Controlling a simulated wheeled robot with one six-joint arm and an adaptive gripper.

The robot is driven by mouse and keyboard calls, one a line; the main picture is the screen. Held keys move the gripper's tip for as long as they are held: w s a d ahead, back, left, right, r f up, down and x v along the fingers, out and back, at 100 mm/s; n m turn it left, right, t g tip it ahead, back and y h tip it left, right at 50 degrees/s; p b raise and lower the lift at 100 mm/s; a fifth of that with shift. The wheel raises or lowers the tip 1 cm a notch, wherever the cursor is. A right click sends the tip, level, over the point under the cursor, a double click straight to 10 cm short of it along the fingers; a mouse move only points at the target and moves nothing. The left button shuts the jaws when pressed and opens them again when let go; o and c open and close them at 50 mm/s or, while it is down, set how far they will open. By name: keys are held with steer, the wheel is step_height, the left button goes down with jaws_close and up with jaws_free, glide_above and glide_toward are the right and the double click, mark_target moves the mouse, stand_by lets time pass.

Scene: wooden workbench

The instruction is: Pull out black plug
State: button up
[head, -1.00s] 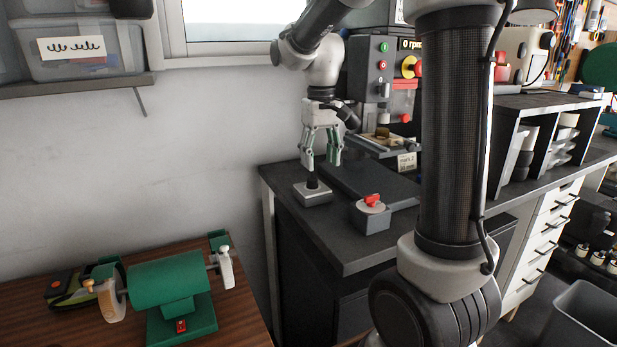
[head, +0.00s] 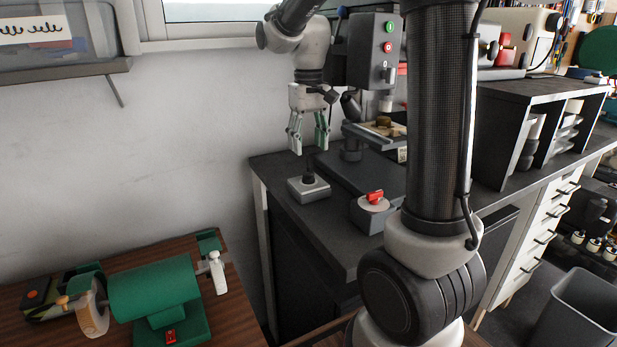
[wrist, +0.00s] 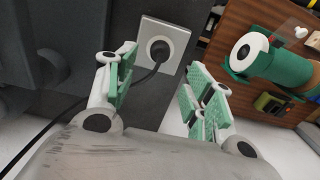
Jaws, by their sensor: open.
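The black plug (head: 309,179) stands upright in the pale grey socket box (head: 298,193) near the front left corner of the dark bench. In the wrist view the plug (wrist: 160,50) sits in the round opening of the socket plate (wrist: 180,33), and its black cable runs off to the lower left. My gripper (head: 308,150) points down with its green-padded fingers spread. It is open and empty, a little above the plug and not touching it. In the wrist view the plug shows beyond the gap between the fingers (wrist: 164,98).
A grey box with a red switch (head: 375,197) stands right of the socket. A drill press (head: 372,60) is behind it. A green bench grinder (head: 155,290) sits on the wooden bench at the lower left. The wall is close on the left.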

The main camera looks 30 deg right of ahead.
mark_target(308, 171)
steer(key=shift+f, duration=4.3)
steer(key=shift+c, duration=0.2)
jaws_close()
steer(key=shift+r, duration=3)
